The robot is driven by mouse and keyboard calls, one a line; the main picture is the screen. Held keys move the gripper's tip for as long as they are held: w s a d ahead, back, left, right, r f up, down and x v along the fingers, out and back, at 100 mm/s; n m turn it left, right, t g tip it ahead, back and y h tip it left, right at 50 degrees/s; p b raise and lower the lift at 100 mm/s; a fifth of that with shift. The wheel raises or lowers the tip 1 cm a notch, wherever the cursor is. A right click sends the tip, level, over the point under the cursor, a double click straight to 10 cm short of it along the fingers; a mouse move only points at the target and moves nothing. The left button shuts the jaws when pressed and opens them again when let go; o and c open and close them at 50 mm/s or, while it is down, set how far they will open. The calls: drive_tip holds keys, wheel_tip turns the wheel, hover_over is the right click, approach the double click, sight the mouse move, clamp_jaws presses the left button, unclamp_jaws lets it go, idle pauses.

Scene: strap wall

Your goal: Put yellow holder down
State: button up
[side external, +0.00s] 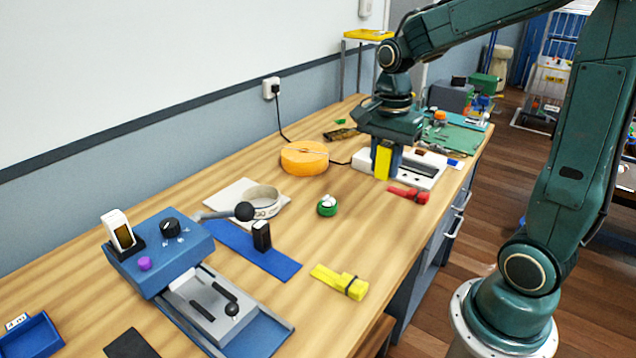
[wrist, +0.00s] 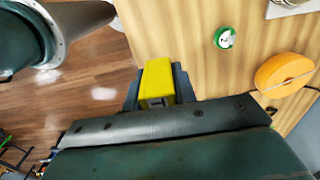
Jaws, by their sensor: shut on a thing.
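The yellow holder (side external: 383,164) is upright in my gripper (side external: 387,168), in front of the white box in the side view. Its lower end is close to the bench top, and I cannot tell whether it touches. In the wrist view the yellow holder (wrist: 157,80) sits between the dark jaws of my gripper (wrist: 158,92), which are shut on it. Part of it is hidden by the jaws.
A white box (side external: 432,178) and a red strap piece (side external: 409,195) are close to my gripper. An orange disc (side external: 304,157) and green knob (side external: 327,205) lie left. A yellow strap piece (side external: 340,282) lies near the front edge. Bare wood separates them.

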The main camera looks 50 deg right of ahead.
hover_over(374, 246)
wheel_tip(374, 246, down, 15)
idle(0.5)
drive_tip(key=shift+f, duration=1.9)
drive_tip(key=shift+f, duration=0.2)
drive_tip(key=o, duration=1)
drive_tip(key=shift+o, duration=0.2)
drive_tip(key=shift+r, duration=0.2)
wheel_tip(374, 246, up, 12)
